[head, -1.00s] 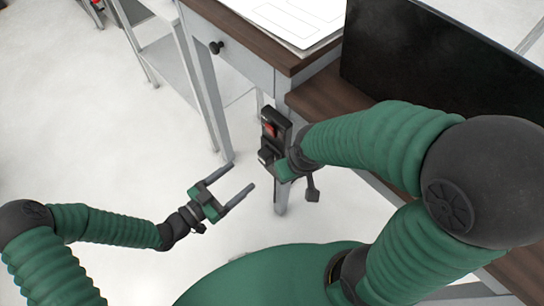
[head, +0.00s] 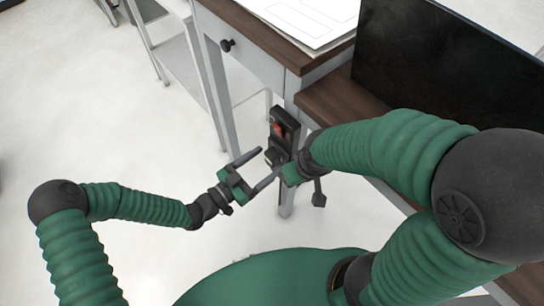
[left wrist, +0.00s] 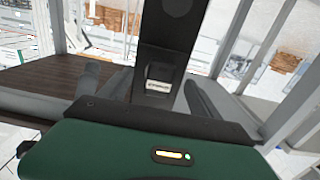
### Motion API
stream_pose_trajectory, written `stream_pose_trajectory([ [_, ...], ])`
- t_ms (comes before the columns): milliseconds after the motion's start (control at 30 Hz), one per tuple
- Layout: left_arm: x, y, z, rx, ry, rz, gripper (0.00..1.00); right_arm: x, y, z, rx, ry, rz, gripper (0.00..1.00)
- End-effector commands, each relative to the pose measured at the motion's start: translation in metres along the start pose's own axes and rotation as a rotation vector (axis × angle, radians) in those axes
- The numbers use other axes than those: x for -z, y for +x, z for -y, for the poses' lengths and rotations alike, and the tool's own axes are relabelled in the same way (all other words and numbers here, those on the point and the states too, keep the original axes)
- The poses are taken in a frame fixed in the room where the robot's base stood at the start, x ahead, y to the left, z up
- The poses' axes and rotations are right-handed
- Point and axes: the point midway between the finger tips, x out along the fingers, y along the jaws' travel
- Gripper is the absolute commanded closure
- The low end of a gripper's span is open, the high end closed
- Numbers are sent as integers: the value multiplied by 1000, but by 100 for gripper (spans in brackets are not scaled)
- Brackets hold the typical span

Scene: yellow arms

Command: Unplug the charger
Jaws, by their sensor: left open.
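A black power strip (head: 285,128) with a red switch is upright at the desk leg. The charger, a small dark block (head: 274,156), sits at its lower part. My left gripper (head: 268,162) is open, its two fingers reaching towards the charger. In the left wrist view the dark strip (left wrist: 168,45) stands between the open fingers, with a small light label (left wrist: 158,80) low on it. I cannot tell whether the fingers touch anything. My right gripper (head: 291,173) is beside the strip on the right; its fingers are mostly hidden.
The desk (head: 262,75) with a drawer and papers (head: 312,18) is above and behind. A dark monitor-like panel (head: 440,70) stands at the right. A dark plug-like piece (head: 319,199) hangs below my right gripper.

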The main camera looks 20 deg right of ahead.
Motion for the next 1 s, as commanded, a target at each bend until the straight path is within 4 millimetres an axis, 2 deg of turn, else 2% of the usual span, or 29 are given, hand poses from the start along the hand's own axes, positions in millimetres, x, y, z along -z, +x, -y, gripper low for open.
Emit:
stream_pose_trajectory([
  [100,-1,11,0,-1,1,2,27,-1,3,0,0,0,0,64],
  [233,-1,15,0,0,0,2,27,-1,3,0,0,0,0,64],
  [1000,0,16,-1,0,0,2,27,-1,3,0,0,0,0,64],
])
